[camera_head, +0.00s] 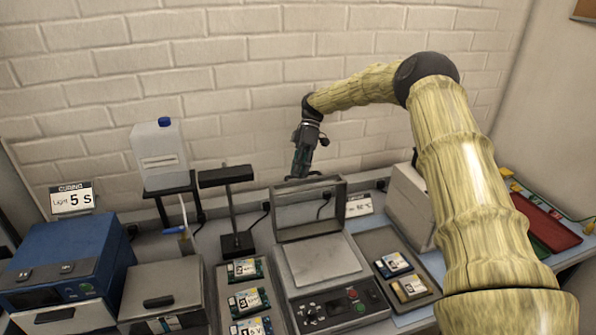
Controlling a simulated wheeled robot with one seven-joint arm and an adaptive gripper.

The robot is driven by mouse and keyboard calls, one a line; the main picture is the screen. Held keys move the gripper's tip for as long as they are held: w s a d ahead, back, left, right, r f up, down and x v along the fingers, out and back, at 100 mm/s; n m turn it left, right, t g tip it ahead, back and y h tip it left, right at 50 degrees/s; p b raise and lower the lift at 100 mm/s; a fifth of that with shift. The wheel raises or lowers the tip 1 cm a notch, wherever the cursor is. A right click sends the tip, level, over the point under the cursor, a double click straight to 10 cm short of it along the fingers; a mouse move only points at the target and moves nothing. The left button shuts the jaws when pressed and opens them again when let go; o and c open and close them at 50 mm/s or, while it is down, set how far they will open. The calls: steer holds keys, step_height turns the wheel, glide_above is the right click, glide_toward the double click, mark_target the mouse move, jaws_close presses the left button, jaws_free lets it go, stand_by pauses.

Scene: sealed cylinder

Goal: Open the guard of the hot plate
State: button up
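The hot plate (322,262) stands at the centre of the bench, with its pale square heating surface bare and a dark control panel with knobs and buttons at the front. Its guard (309,209), a dark frame with a clear pane, stands roughly upright at the back edge of the plate, so the surface is uncovered from above. My gripper (303,172) points down just above or behind the guard's top edge. I cannot tell whether it touches the guard. Its fingers are small and dark here, and their opening cannot be made out.
Trays with labelled circuit boards flank the hot plate, on the left (247,300) and right (401,275). A dark post stand (237,243), a bottle (160,155) on a stand and a blue curing box (65,275) are left. A pale box (410,205) stands right, beside my arm.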

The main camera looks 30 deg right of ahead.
steer(key=o, duration=0.3)
steer(key=shift+f, duration=0.15)
steer(key=shift+r, duration=0.2)
steer(key=shift+v, duration=5.95)
steer(key=shift+d+f, duration=0.15)
